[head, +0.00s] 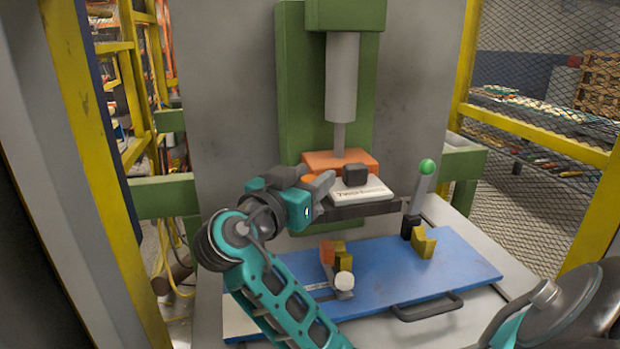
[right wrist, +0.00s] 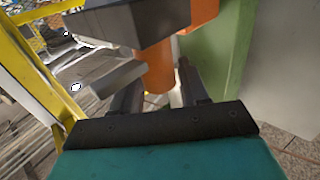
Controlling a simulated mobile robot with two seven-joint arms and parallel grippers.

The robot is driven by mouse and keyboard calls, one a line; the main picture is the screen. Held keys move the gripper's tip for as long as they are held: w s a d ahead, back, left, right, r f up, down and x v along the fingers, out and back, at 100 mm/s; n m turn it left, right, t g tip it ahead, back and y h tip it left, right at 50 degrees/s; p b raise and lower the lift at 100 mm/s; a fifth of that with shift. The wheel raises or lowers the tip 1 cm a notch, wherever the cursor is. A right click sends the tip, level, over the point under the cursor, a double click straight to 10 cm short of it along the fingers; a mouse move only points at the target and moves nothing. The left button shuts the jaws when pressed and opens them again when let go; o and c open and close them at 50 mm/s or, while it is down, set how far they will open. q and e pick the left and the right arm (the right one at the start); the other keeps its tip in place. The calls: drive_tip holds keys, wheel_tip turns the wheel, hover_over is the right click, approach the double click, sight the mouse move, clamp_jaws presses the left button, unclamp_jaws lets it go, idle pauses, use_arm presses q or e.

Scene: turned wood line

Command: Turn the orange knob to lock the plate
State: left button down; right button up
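The orange knob (head: 318,178) is a short cylinder at the left of the press head. It also shows in the right wrist view (right wrist: 157,66), hanging between the two fingers. My right gripper (head: 326,186) reaches it from the left; its dark fingers stand apart on either side of the knob, with a narrow gap visible on the right side. A white plate-like block with lettering (head: 362,190) sits in front of the orange press block (head: 325,160). Below is a blue plate (head: 390,262) with a black handle. Which of these is the plate to lock is unclear. My left gripper is out of view.
A grey press cylinder (head: 342,80) stands above on a green column (head: 290,90). A lever with a green ball (head: 427,166) rises to the right. A white-tipped clamp (head: 344,281) and a yellow block (head: 424,243) stand on the blue plate. Yellow mesh fencing is at the right.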

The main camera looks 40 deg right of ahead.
drive_tip(key=c, duration=0.6)
drive_tip(key=shift+c, duration=0.2)
